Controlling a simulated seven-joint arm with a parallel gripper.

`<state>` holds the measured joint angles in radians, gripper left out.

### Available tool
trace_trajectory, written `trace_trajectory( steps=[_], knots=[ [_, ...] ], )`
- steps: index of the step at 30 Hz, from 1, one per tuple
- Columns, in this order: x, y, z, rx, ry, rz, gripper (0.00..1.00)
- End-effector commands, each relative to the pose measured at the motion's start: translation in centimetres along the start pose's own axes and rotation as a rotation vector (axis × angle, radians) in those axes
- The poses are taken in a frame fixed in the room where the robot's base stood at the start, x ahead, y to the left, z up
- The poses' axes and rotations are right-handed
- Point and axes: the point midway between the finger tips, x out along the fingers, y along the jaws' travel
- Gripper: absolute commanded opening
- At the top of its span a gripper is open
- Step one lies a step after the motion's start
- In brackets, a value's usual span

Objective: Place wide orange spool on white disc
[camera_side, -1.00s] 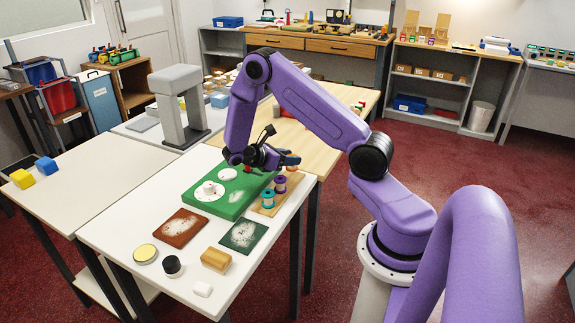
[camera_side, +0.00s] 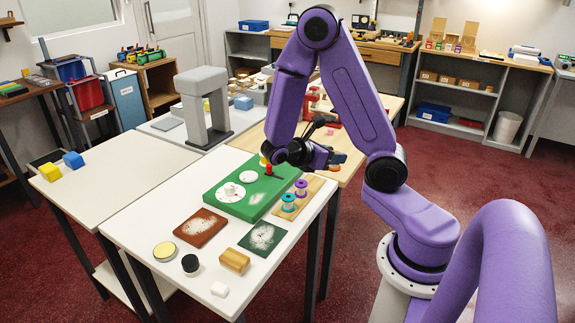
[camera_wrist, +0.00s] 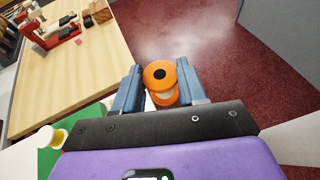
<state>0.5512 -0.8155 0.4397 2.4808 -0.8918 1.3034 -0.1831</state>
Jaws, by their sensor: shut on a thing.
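My gripper (camera_wrist: 158,88) has its two blue fingers on either side of an orange spool (camera_wrist: 160,72) with a dark centre hole. The spool is held between the fingers. A green board (camera_side: 216,197) lies on the counter, left of my gripper. A white disc (camera_side: 226,198) on it bears a small pale spool (camera_side: 230,189). Another white disc (camera_side: 249,175) is partly hidden, near a red piece (camera_side: 268,170).
A wooden rack (camera_side: 275,213) beside the board holds a teal spool (camera_side: 288,203) and a purple spool (camera_side: 300,188). In front lie a brown mat (camera_side: 184,234), a dark green mat (camera_side: 262,252), a wooden block (camera_side: 235,261) and a black-sided pot (camera_side: 190,264). A grey arch (camera_side: 217,118) stands behind.

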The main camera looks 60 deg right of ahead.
Motion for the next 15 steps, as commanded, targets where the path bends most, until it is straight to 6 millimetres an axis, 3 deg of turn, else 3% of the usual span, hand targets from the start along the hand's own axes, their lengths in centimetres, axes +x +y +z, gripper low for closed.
trace_trajectory(
  steps=[5, 9, 15],
  knots=[
    [-2.2, 3.8, 0.0, -0.123, 0.018, 0.305, 0.12],
    [-5.2, 6.5, -0.4, -0.235, 0.019, 0.570, 0.12],
    [-9.3, 8.5, -0.9, -0.355, 0.005, 0.846, 0.12]
  ],
)
